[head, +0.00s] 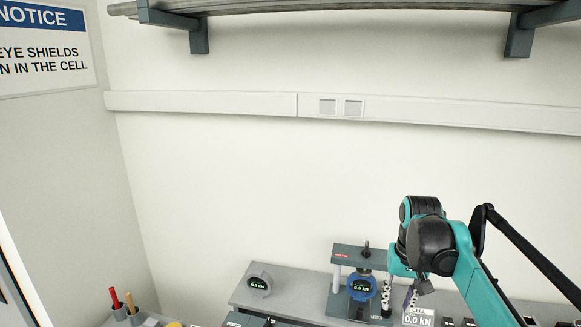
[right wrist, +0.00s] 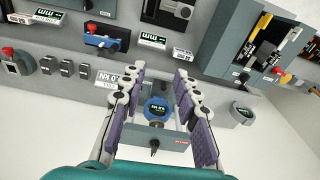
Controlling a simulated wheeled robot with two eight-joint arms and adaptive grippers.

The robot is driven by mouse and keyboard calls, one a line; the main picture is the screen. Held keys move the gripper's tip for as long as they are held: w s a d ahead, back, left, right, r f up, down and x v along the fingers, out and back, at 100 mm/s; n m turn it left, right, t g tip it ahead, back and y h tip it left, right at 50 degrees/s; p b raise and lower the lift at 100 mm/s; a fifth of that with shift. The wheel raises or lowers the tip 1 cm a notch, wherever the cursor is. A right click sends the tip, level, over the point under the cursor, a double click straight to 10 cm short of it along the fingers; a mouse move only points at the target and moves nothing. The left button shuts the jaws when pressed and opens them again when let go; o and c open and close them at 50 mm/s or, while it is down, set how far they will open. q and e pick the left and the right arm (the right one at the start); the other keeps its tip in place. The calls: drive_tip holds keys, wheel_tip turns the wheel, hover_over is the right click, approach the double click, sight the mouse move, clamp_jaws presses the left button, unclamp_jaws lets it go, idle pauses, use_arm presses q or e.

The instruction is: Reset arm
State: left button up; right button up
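My right arm in teal and black reaches in from the right in the head view, and its gripper (head: 398,296) hangs above the bench beside a small test frame. In the right wrist view the gripper (right wrist: 160,78) is open, its two purple-padded fingers wide apart and nothing clamped between them. The test frame has a grey top bar (head: 350,254) and a round blue load cell (head: 361,288) with a lit display. In the right wrist view the load cell (right wrist: 157,110) shows between the fingers, beyond them. My left gripper is not in view.
A grey bench (head: 292,291) runs along the wall with a round grey gauge (head: 258,283) and a "0.0 kN" sign (head: 418,317). A wall shelf (head: 360,6) hangs above. Air left of my arm is clear.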

drive_tip(key=s+a+f+t+b, duration=0.2)
drive_tip(key=s+f+b, duration=0.4)
drive_tip(key=f, duration=0.4)
drive_tip(key=s+a+f+n+t+b, duration=0.1)
drive_tip(key=s+a+f+t+b, duration=0.1)
drive_tip(key=s+f+b, duration=0.4)
drive_tip(key=s+a+f+n+t+b, duration=0.1)
drive_tip(key=s+f+b, duration=0.5)
drive_tip(key=f, duration=0.9)
drive_tip(key=shift+a+t, duration=0.6)
drive_tip(key=shift+a, duration=0.45)
drive_tip(key=shift+f, duration=0.1)
